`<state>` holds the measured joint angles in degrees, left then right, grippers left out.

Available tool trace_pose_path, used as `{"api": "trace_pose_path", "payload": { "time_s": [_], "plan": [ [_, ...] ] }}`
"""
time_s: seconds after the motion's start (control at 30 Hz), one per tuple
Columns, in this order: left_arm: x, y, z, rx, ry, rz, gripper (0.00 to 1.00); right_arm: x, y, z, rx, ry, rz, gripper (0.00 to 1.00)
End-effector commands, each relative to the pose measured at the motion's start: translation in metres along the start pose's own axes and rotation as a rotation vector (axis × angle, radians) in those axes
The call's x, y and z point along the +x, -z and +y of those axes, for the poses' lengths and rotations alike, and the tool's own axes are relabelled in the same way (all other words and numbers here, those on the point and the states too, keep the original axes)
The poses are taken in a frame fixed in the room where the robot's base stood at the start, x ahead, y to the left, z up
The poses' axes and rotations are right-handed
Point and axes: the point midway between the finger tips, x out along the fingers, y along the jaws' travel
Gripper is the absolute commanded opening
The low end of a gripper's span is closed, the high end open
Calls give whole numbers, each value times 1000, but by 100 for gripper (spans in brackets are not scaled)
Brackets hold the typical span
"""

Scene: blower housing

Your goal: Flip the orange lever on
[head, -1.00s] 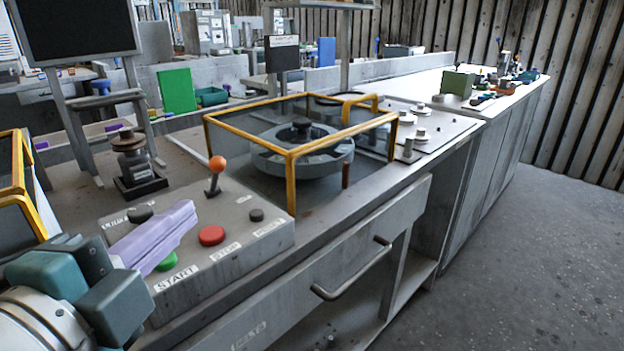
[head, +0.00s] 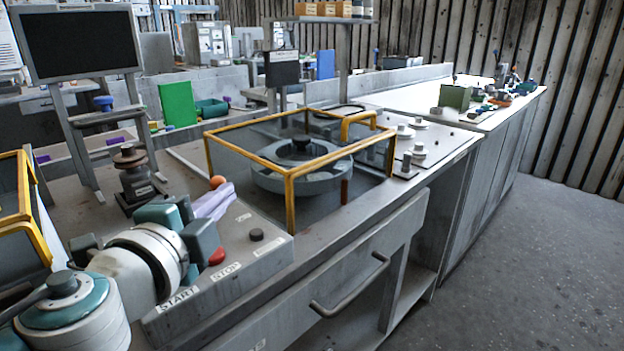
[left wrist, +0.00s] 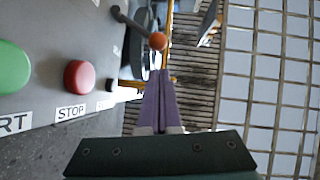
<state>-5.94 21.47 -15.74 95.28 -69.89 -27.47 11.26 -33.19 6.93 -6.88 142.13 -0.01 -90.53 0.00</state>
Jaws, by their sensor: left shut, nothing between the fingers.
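The orange lever's round knob (head: 217,182) shows just past my left fingers on the sloped control box (head: 262,262). Its stem is hidden in the head view. In the left wrist view the orange knob (left wrist: 158,41) sits at the end of a dark stem, just beyond my fingertips. My left gripper (head: 222,193) has its lilac fingers shut with nothing between them. In the left wrist view the left gripper (left wrist: 160,74) points toward the knob, and a small gap seems to show between them. My right gripper is not in view.
The box also carries a red STOP button (head: 217,256), a green START button (left wrist: 12,67) and a dark knob (head: 256,234). A yellow-framed guard (head: 291,205) around a round housing stands right of the box. A dark post (head: 136,178) stands behind it.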

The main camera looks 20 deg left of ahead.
Motion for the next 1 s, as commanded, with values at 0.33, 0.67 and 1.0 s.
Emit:
{"api": "trace_pose_path", "payload": {
  "time_s": [0.33,0.67,1.0],
  "plan": [
    [16,-17,0,-1,1,0,0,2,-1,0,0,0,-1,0],
    [16,-17,-1,-4,-2,0,0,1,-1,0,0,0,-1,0],
    [18,-20,-6,-51,-37,0,0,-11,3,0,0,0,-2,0]
  ]
}}
